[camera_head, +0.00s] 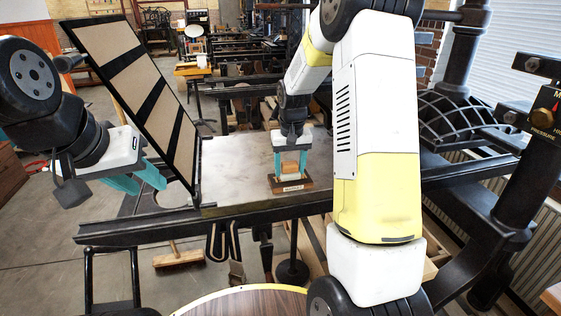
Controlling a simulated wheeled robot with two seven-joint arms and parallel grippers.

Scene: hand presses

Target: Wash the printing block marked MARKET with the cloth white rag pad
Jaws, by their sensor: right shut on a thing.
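My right gripper (290,165) points down over the grey press bed and is shut on the light wooden grip (289,169) of a brown wooden block (291,184). The block sits upright on or just over the bed near its front edge; I cannot tell if it touches. A small pale label is on its front, too small to read, so I cannot confirm MARKET. My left gripper (140,183) is at the left, beside the tilted frame, with its two teal fingers apart and nothing seen between them. I cannot make out a white rag pad.
The flat press bed (235,165) has bare room left of the block. A black frame with tan panels (135,85) stands tilted up at the bed's left end. A dark rail (150,228) runs along the front. A press column (525,170) stands at right. A broom (179,259) is below.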

